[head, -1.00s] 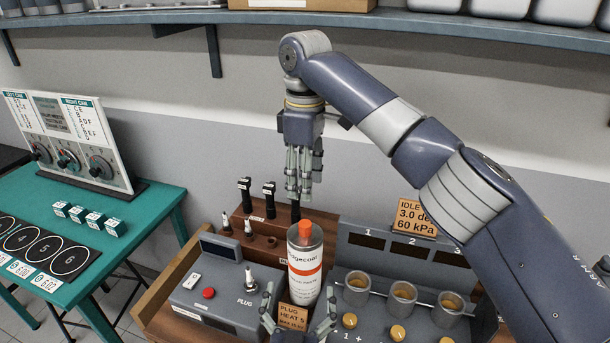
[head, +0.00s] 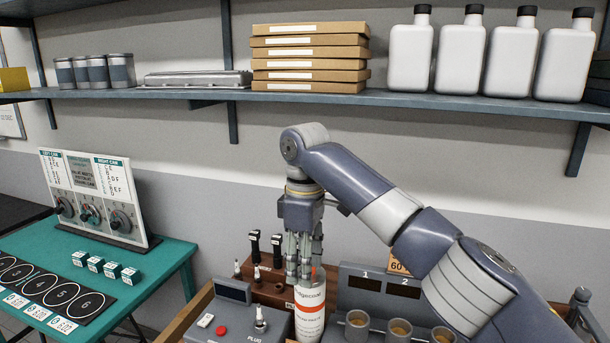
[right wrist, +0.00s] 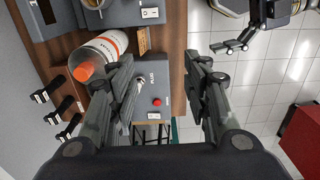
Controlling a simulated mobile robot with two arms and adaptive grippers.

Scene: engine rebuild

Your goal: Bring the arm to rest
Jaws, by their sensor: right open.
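The task names only the arm. My right arm reaches in from the right in the head view, bent at a high elbow with the hand hanging down. My right gripper (head: 303,275) is open. The right wrist view shows its two fingers well apart, with nothing between them (right wrist: 165,78). In the head view its fingertips overlap the orange-capped bottle (head: 310,312); whether they touch it I cannot tell. Part of my left gripper (right wrist: 236,46) shows in the right wrist view, and its full opening is not visible.
Below are a wooden bench unit with a grey plug box (head: 240,322), black-handled tools (head: 277,248) and metal cups (head: 400,330). A teal table (head: 165,255) with a dial panel (head: 95,195) stands left. A loaded shelf (head: 330,98) runs above.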

